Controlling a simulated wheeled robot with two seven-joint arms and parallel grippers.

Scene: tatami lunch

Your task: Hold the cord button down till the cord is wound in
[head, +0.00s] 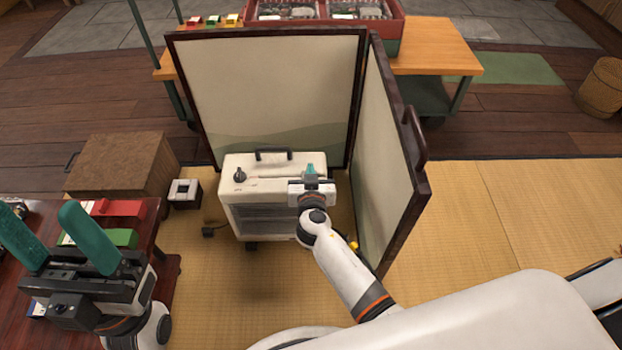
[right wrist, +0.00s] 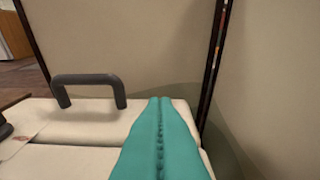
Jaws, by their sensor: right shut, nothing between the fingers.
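A white heater-like box (head: 268,174) with a dark top handle (head: 273,152) and a dark knob (head: 239,175) stands on the tatami. My right gripper (head: 312,169) is over the right part of its top, shut and empty. In the right wrist view, its teal fingers (right wrist: 160,102) lie together over the white top (right wrist: 70,158), right of the handle (right wrist: 88,79). I cannot tell whether they touch it. The cord button is not visible; my gripper may hide it. A dark plug (head: 208,232) lies at the box's lower left. My left gripper (head: 38,212) is open and empty at the left.
A folding screen (head: 275,85) stands behind the box, its other panel (head: 395,150) close on the right. A brown box (head: 122,163) and small black-and-white box (head: 184,192) are left. A low table (head: 172,265) sits under my left gripper. Tatami in front is clear.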

